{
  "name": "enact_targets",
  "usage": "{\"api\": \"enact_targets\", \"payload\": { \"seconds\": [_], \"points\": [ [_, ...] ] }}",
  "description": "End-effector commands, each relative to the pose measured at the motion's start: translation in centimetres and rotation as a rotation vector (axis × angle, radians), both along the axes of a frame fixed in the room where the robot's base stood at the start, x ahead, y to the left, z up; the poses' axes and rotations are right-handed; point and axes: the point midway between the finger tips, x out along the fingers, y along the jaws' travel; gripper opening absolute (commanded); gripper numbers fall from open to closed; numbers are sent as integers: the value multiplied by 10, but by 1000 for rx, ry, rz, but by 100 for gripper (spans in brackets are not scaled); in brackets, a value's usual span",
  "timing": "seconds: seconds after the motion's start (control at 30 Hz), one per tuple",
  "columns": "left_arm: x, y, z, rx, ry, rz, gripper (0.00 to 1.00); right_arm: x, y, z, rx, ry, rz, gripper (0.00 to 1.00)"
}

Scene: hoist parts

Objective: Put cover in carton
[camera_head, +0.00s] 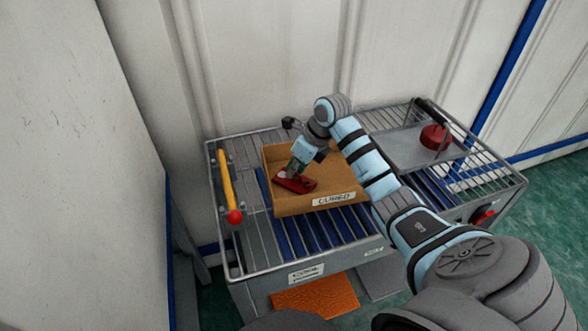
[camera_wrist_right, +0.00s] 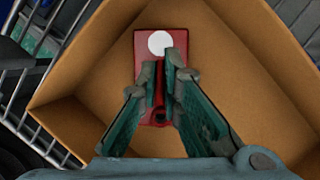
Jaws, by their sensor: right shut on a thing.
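The cover is a flat dark red plate (camera_head: 296,184) with a white round spot, and it lies inside the carton in the head view. It also shows in the right wrist view (camera_wrist_right: 180,54), over the carton floor; I cannot tell whether it touches the floor. The carton (camera_head: 314,200) is an open brown box labelled "CURED" on the wire-railed bench. My right gripper (camera_head: 292,177) reaches down into the carton and is shut on the cover near one end; its fingers also show in the wrist view (camera_wrist_right: 162,75). My left gripper is not in view.
A yellow bar with a red ball end (camera_head: 229,184) stands at the bench's left side. A grey plate (camera_head: 400,147) with a round red part (camera_head: 435,137) lies at the right. Blue rollers (camera_head: 325,233) run in front of the carton. An orange mat (camera_head: 318,297) lies below.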

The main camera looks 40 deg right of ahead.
Motion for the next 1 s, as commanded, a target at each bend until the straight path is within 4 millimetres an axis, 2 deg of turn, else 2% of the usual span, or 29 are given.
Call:
{"api": "enact_targets", "payload": {
  "seconds": [0.2,0.23,0.33,0.67,0.77,1.0],
  "points": [
    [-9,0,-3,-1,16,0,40,0,0,-3,1,-2,0,0],
    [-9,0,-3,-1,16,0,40,0,0,-2,0,-1,0,11],
    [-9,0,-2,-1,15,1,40,0,0,-2,0,-1,0,26],
    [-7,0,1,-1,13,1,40,0,0,3,1,-2,0,26],
    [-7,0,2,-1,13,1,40,-4,-3,15,-2,-4,-1,26],
    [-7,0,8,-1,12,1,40,-27,-15,77,-3,-5,-1,26]
  ]
}}
